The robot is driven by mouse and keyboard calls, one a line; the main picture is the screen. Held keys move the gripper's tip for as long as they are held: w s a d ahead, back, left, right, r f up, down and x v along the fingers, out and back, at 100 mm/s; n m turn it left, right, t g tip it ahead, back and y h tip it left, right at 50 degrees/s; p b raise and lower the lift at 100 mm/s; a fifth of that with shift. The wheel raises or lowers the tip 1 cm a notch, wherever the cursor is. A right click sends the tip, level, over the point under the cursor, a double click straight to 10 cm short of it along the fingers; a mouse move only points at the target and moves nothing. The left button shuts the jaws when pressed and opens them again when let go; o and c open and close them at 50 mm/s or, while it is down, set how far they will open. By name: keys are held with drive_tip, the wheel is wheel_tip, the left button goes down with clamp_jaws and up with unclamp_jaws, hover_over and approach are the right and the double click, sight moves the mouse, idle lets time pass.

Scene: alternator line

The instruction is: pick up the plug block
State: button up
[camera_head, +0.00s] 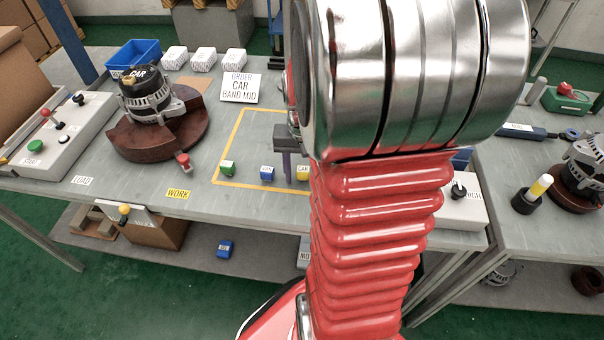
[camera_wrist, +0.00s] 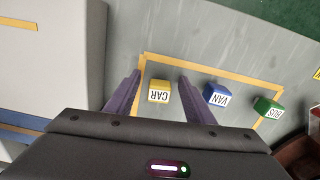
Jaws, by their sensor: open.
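Three small labelled blocks stand in a yellow-taped outline on the bench: a yellow CAR block (camera_head: 303,173), a blue VAN block (camera_head: 267,173) and a green BUS block (camera_head: 228,168). None is marked as a plug block. My gripper (camera_wrist: 160,76) is open and empty. In the wrist view, the yellow block (camera_wrist: 159,86) shows between its two purple fingers, the blue block (camera_wrist: 217,96) just right of the right finger, and the green block (camera_wrist: 266,107) further right. I cannot tell how high the fingers are above the bench. In the head view, my arm hides most of the gripper.
An alternator (camera_head: 147,98) sits on a round brown stand (camera_head: 128,140) at left. An order card (camera_head: 240,88) reading "CAR BAND MID" stands behind the outline. A blue bin (camera_head: 134,55) and white boxes (camera_head: 204,59) are at the back. Another blue block (camera_head: 226,248) lies on the lower shelf.

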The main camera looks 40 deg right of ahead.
drive_tip(key=shift+c, duration=0.2)
idle(0.3)
drive_tip(key=c, duration=1.1)
